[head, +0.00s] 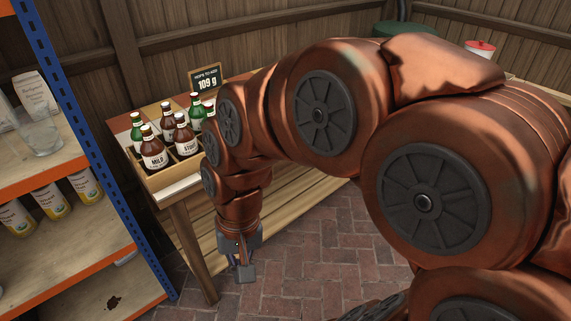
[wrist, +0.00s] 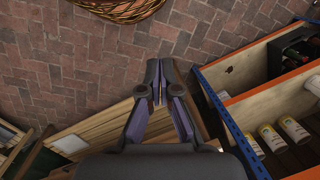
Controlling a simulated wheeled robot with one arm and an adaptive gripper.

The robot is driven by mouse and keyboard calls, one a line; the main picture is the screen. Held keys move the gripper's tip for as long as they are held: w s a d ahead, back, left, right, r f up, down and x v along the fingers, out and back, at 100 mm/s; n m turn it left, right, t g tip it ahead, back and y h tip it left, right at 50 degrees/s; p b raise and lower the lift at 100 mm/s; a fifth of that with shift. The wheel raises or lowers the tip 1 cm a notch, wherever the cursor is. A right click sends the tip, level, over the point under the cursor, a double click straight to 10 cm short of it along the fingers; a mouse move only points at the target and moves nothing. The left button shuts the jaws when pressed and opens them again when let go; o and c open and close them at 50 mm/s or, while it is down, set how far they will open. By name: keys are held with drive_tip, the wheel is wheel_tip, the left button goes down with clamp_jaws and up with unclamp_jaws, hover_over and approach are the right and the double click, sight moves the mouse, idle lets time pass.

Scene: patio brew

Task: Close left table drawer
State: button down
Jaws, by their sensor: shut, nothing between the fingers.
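A wooden table (head: 193,188) stands against the fence in the head view, left of and behind my arm. I cannot make out a separate drawer front; much of the table's front is hidden by my arm. My gripper (head: 245,270) points down in front of the table, below the tabletop's height, close to the table leg (head: 197,250). In the wrist view my gripper (wrist: 160,72) has its fingertips together and empty, over a wooden surface and brick floor.
A wooden crate (head: 172,177) with several bottles sits on the tabletop's left end, with a small sign (head: 206,79) behind. A blue-and-orange shelf (head: 75,110) stands close on the left. Brick floor (head: 310,260) is clear; a wicker basket (wrist: 125,10) lies at the wrist view's top.

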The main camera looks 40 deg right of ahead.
drive_tip(key=w+d+f+m+t+y+b, duration=0.1)
drive_tip(key=w+d+m+t, duration=0.15)
drive_tip(key=w+m, duration=0.3)
drive_tip(key=w+d+f+m+t+y+b, duration=0.1)
drive_tip(key=w+d+f+m, duration=0.2)
drive_tip(key=w, duration=0.4)
drive_tip(key=m+t+h+b, duration=0.4)
drive_tip(key=m+t+b, duration=0.2)
drive_tip(key=m, duration=1.7)
approach(276, 165)
drive_tip(key=shift+n, duration=0.25)
drive_tip(key=shift+x, duration=3)
drive_tip(key=shift+a+p, duration=0.1)
drive_tip(key=shift+p, duration=0.3)
